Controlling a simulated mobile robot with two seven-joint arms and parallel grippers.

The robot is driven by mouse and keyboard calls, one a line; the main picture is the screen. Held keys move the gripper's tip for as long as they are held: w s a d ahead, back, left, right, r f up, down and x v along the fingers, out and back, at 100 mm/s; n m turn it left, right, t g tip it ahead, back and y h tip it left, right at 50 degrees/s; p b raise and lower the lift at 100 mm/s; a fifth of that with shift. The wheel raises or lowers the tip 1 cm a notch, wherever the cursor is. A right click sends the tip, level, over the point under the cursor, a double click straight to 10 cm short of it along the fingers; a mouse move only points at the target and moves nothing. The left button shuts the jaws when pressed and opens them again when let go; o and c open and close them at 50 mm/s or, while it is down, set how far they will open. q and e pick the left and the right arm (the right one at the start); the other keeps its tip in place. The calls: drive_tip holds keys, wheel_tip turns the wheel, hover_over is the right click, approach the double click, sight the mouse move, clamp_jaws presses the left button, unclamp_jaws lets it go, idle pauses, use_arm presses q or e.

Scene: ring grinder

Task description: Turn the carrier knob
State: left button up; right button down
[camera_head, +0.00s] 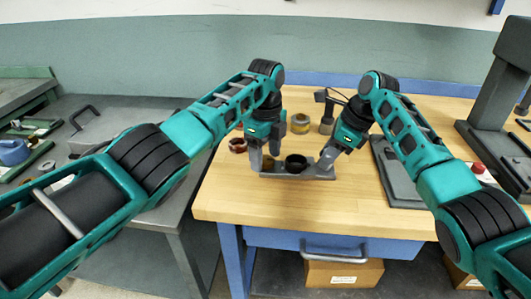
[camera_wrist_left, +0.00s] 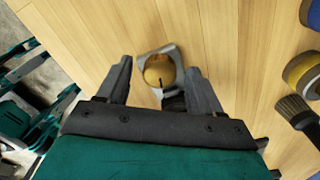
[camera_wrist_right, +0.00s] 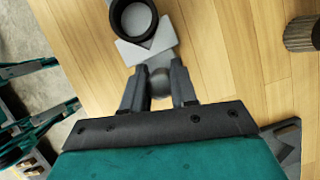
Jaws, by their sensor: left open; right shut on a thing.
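The grey carrier (camera_head: 297,175) lies on the wooden table with a black ring-shaped holder (camera_head: 296,163) at its middle. Its round brass-coloured knob (camera_wrist_left: 158,70) has a dark mark and sits at the carrier's left end. My left gripper (camera_wrist_left: 158,84) is open, its fingers to either side of the knob; I cannot tell whether they touch it. My right gripper (camera_wrist_right: 160,88) is shut on the grey right end of the carrier (camera_wrist_right: 150,52). The black holder also shows in the right wrist view (camera_wrist_right: 134,18). The fingers partly hide the carrier's ends in the head view.
A red ring-shaped thing (camera_head: 238,145) lies left of the carrier. A yellow-and-grey roll (camera_head: 300,123) and a brush (camera_head: 327,122) stand behind it. A large grey machine (camera_head: 495,105) stands at the right. The table in front of the carrier is clear.

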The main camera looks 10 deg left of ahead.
sight(266, 159)
use_arm(q)
wheel_tip(266, 159, up, 12)
idle(0.6)
use_arm(e)
drive_tip(key=c, duration=0.8)
unclamp_jaws()
drive_tip(key=w+v, duration=0.1)
drive_tip(key=v, duration=1.1)
drive_tip(key=shift+s, duration=0.45)
use_arm(q)
drive_tip(key=shift+f, duration=0.1)
use_arm(e)
drive_tip(key=shift+s+f, duration=0.1)
